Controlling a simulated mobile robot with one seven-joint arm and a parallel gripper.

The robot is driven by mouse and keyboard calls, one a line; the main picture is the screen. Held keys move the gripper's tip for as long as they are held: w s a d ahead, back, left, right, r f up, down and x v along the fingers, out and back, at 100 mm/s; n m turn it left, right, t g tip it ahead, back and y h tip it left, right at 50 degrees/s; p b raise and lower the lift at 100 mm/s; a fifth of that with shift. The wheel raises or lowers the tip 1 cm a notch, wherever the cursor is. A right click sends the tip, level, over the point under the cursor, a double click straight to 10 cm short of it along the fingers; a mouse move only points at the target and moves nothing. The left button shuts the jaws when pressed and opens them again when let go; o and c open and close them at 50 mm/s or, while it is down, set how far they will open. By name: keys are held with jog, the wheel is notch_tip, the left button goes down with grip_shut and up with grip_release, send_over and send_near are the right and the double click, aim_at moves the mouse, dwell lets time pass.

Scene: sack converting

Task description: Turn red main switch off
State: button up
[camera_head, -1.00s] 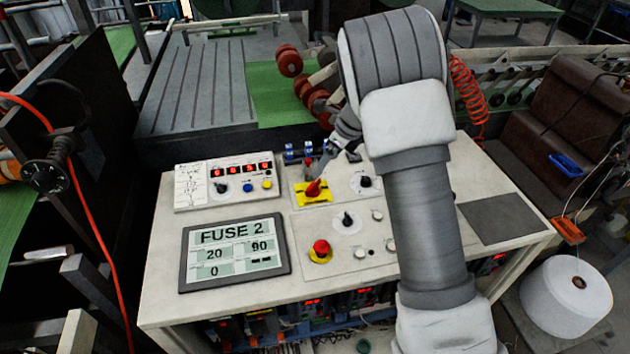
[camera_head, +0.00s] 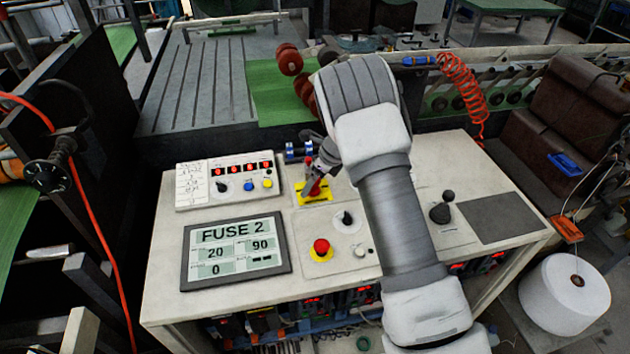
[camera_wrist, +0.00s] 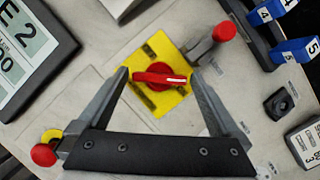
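The red main switch (camera_wrist: 160,79) is a red rotary handle on a yellow square plate (camera_wrist: 158,102) on the console top. In the wrist view its handle lies roughly across the picture, between the two fingers. My gripper (camera_wrist: 158,76) is open, with one fingertip on each side of the switch, and a gap shows between handle and fingers. In the head view my gripper (camera_head: 318,178) is over the yellow plate (camera_head: 316,196) and partly hides the switch.
A red emergency button (camera_head: 321,247) on yellow stands nearer the front. A black knob (camera_head: 347,218), a display reading FUSE 2 (camera_head: 235,248), a panel with red digits (camera_head: 226,181) and a black joystick (camera_head: 442,208) are also on the console. Blue numbered blocks (camera_wrist: 296,48) are close by.

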jog(key=c, duration=1.1)
